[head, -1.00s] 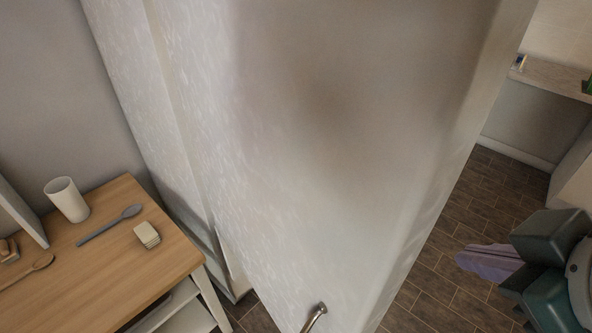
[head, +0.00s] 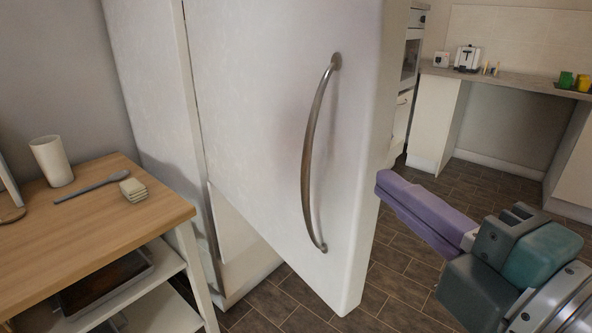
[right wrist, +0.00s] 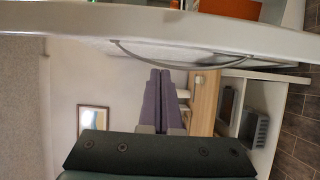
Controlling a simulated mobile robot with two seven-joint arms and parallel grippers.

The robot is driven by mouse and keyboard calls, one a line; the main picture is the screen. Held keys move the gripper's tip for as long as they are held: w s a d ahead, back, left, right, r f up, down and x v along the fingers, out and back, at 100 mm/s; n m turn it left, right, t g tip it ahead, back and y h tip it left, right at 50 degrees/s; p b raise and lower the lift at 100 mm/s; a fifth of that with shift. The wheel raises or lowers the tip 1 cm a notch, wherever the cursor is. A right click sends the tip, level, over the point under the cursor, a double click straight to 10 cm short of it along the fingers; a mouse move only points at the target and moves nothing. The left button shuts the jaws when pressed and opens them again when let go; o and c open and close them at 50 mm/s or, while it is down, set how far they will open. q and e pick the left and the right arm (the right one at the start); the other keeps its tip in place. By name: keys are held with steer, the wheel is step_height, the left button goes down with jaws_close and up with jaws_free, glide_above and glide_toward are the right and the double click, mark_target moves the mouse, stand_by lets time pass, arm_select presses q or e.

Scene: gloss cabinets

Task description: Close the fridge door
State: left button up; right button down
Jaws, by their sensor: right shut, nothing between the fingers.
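The white fridge door (head: 265,130) stands ajar, swung out towards me from the white fridge body (head: 150,110). Its curved metal handle (head: 310,150) is on the front face near the right edge. In the right wrist view, the door's edge (right wrist: 150,25) crosses the top, with the handle (right wrist: 150,62) below it. My right gripper (head: 384,185) has purple fingers, shut and empty, just right of the door's free edge. The fingers also show in the right wrist view (right wrist: 160,78). Whether they touch the door I cannot tell. My left gripper is out of view.
A counter (head: 500,80) with a toaster (head: 467,58) is at the back right. Tiled floor (head: 400,255) is clear around the door's lower corner.

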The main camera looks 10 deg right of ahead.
mark_target(344, 148)
steer(key=w, duration=0.3)
steer(key=w+a+p, duration=0.1)
steer(key=w, duration=0.5)
steer(key=shift+a+r+p, duration=0.15)
steer(key=shift+a+p, duration=0.15)
steer(key=shift+w+a, duration=0.1)
steer(key=shift+w, duration=0.3)
